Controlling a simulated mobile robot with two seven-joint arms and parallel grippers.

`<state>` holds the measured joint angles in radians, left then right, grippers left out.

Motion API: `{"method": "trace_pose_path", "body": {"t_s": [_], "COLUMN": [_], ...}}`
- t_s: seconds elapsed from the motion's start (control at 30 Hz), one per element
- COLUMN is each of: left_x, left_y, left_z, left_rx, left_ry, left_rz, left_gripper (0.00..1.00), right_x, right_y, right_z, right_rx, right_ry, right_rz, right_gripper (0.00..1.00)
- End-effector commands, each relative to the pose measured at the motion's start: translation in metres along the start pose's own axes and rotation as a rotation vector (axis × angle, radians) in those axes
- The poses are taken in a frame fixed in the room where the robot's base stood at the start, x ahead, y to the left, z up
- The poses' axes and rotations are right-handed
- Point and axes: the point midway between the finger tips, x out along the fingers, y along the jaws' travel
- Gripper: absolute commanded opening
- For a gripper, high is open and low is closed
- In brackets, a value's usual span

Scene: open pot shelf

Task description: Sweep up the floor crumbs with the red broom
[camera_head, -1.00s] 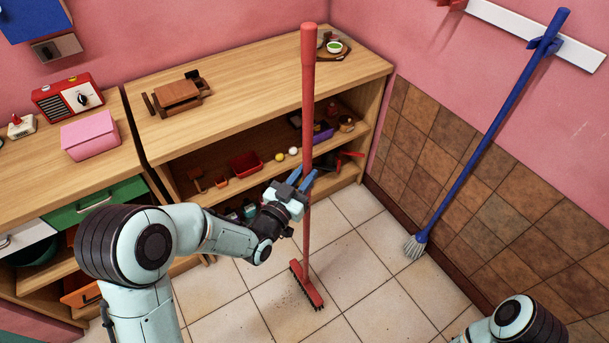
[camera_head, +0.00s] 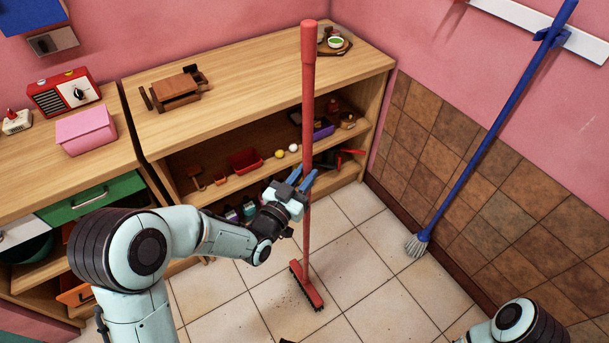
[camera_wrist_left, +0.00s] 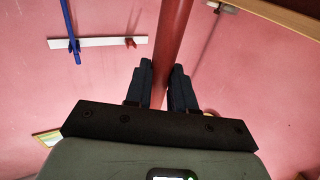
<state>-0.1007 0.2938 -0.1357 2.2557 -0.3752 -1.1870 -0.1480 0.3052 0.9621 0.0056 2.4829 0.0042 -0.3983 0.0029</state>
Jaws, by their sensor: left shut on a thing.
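The red broom (camera_head: 308,120) stands nearly upright, its brush head (camera_head: 307,288) down at the tiled floor. My left gripper (camera_head: 304,181) is shut on the broom's handle below its middle. In the left wrist view the red handle (camera_wrist_left: 175,45) passes between the two dark fingers (camera_wrist_left: 161,88). Small dark floor crumbs (camera_head: 287,300) lie on the tiles just left of the brush head. Whether the bristles touch any crumbs is unclear. Part of my right arm shows at the lower right, but its gripper is out of view.
An open wooden shelf (camera_head: 240,105) with several small items stands behind the broom. A small dark thing (camera_head: 287,340) shows at the bottom edge. Floor right of the brush is clear.

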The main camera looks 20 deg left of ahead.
Motion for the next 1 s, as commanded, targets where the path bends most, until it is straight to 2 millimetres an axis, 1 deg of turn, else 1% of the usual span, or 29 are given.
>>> {"method": "trace_pose_path", "body": {"t_s": [0.1, 0.5, 0.77, 1.0], "left_x": [-0.007, -0.044, -0.054, -0.076], "left_y": [-0.006, -0.025, -0.029, -0.04], "left_z": [-0.002, -0.006, -0.006, -0.005], "left_rx": [0.001, 0.0, -0.001, -0.001], "left_ry": [0.004, 0.003, 0.002, 0.002], "left_rz": [-0.004, -0.003, -0.003, -0.004], "left_gripper": [0.0, 0.0, 0.0, 0.0], "right_x": [0.005, 0.012, 0.014, 0.02], "right_y": [0.002, 0.005, 0.007, 0.009], "right_z": [0.0, -0.002, -0.003, -0.004], "right_rx": [0.002, 0.006, 0.009, 0.011], "right_ry": [-0.002, 0.0, 0.002, 0.001], "right_rz": [0.002, 0.005, 0.006, 0.007], "right_gripper": [0.43, 0.43, 0.43, 0.43]}}
